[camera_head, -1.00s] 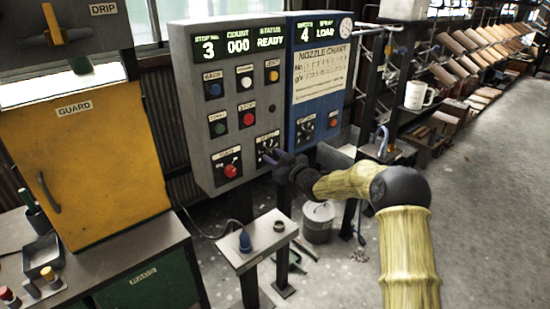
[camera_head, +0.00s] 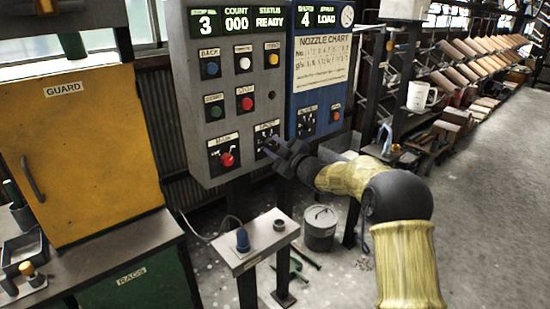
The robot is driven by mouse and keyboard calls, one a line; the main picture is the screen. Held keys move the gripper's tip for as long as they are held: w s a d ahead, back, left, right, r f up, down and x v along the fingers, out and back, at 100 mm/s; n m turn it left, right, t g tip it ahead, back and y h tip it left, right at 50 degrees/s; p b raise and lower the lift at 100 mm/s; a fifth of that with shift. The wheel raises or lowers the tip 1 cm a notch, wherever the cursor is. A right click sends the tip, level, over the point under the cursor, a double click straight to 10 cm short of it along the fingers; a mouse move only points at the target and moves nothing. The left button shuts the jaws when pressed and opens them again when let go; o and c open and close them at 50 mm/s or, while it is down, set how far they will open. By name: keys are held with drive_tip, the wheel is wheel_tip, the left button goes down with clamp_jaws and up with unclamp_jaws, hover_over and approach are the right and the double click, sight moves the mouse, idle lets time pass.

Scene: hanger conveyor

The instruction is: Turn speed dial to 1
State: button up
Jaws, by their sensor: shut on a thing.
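The speed dial (camera_head: 262,139) is a black knob on a dark scale plate, low on the right of the grey control panel (camera_head: 186,116). Its label is too small to read surely, and my gripper partly hides it. My gripper (camera_head: 274,149) reaches in from the right and is shut on the dial's knob. The pointer's setting cannot be made out. The panel display (camera_head: 237,21) reads 3, 000 and READY.
A red rotary switch (camera_head: 227,159) sits left of the dial, with coloured push buttons above. The blue nozzle panel (camera_head: 317,100) adjoins on the right with its own dial (camera_head: 306,122). A small pedestal box (camera_head: 262,242) stands below. A yellow guard cabinet (camera_head: 90,150) is at left.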

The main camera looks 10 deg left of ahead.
drive_tip(key=shift+f+n+b, duration=0.1)
drive_tip(key=shift+n+b, duration=0.6)
drive_tip(key=shift+n, duration=0.2)
drive_tip(key=o, duration=1)
drive_tip(key=shift+c, duration=0.2)
drive_tip(key=shift+d, duration=0.1)
drive_tip(key=b+v, duration=0.1)
drive_tip(key=v, duration=1.6)
drive_tip(key=shift+d, duration=0.15)
